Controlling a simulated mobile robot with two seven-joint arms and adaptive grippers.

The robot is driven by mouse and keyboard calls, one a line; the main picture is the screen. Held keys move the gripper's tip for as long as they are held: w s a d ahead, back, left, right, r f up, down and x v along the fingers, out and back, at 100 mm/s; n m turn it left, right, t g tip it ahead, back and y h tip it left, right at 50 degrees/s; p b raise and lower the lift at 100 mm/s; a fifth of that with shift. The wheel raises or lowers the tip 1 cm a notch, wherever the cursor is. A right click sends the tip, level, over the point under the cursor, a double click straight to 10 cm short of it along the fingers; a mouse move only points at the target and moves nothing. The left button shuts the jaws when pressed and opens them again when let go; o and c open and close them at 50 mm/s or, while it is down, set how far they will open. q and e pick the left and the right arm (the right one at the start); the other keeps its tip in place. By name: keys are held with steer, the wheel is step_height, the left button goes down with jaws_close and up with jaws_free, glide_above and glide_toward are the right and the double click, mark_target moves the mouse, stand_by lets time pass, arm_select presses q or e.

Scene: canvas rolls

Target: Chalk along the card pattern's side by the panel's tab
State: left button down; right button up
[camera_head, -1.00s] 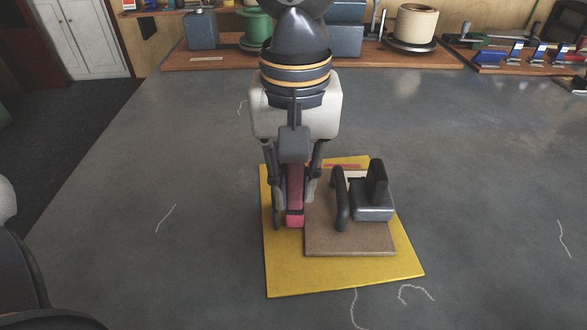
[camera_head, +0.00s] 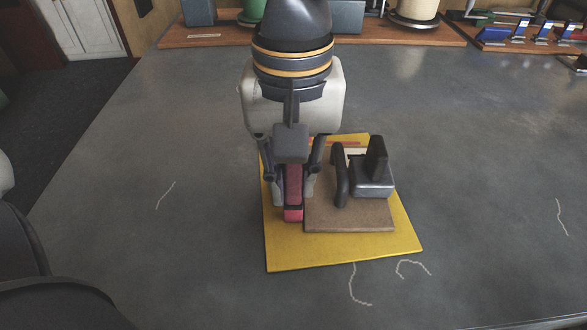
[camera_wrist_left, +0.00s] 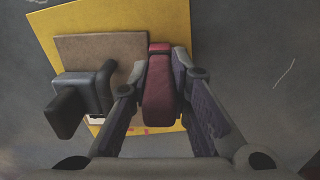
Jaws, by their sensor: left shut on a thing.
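The yellow panel (camera_head: 340,252) lies flat on the grey table, with the brown card pattern (camera_head: 350,219) on top. A dark metal block with a black handle (camera_head: 373,180) sits on the card's far right part. My left gripper (camera_head: 292,196) is shut on a red block-like chalk tool (camera_head: 293,214), beside the card's left side. In the left wrist view the gripper (camera_wrist_left: 160,85) holds the tool (camera_wrist_left: 158,88) close along the card's edge (camera_wrist_left: 100,48). Its underside is hidden, and I see no chalk line there. I cannot make out the panel's tab for certain. My right gripper is out of view.
A reddish strip (camera_head: 350,143) shows at the panel's far edge, partly behind the block. Pale thread-like marks (camera_head: 357,287) lie on the table around the panel. Wooden boards with spools and tools (camera_head: 415,37) stand along the back.

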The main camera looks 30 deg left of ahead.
arm_select(q)
steer(key=shift+s+d, duration=0.45)
steer(key=shift+s, duration=0.05)
steer(key=shift+s+a+r, duration=0.2)
steer(key=shift+a+r, duration=0.2)
steer(key=shift+r, duration=0.35)
step_height(320, 180, up, 7)
steer(key=shift+f, duration=0.2)
